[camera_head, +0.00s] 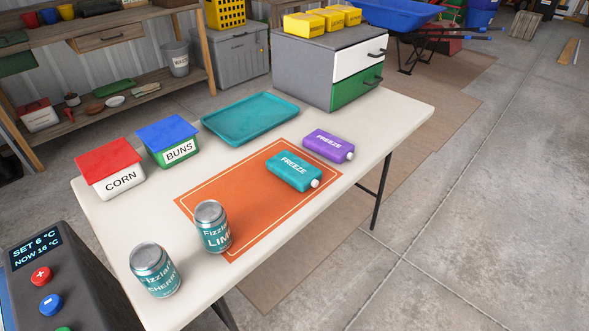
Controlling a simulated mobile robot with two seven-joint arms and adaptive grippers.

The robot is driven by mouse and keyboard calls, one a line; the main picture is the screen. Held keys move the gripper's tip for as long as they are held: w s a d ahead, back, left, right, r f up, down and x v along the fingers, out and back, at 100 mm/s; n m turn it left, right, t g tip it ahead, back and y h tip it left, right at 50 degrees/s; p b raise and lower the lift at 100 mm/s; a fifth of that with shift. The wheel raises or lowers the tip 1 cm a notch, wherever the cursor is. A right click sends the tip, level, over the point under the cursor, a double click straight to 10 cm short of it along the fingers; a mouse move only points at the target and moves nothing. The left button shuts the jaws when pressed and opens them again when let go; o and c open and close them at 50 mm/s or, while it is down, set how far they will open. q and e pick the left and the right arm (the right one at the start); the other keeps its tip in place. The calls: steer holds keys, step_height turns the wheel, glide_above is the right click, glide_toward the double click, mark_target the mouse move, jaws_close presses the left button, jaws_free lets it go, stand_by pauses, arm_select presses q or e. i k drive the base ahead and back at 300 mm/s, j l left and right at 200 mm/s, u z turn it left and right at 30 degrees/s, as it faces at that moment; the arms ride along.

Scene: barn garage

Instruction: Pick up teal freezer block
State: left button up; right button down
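The teal freezer block (293,172) lies flat on the orange mat (197,202) on the white table. It is marked FREEZE and has a white cap at its right end. A purple freezer block (329,145) with the same marking lies just behind it to the right, apart from it, near the mat's far right corner. Neither of my grippers shows in the head view.
Two cans, lime (213,227) and cherry (155,270), stand at the near left. CORN (118,179) and BUNS (179,150) boxes, a teal tray (249,118) and a drawer unit (300,78) line the back. A control panel (55,280) stands at lower left.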

mark_target(298, 173)
steer(key=i+l, duration=0.15)
steer(key=l, duration=0.15)
steer(key=i+l, duration=0.15)
steer(key=l, duration=0.2)
steer(key=i+l+u, duration=0.1)
steer(key=l, duration=0.2)
steer(key=i+l, duration=0.15)
steer(key=l, duration=0.2)
steer(key=i+l, duration=0.15)
steer(key=l, duration=0.15)
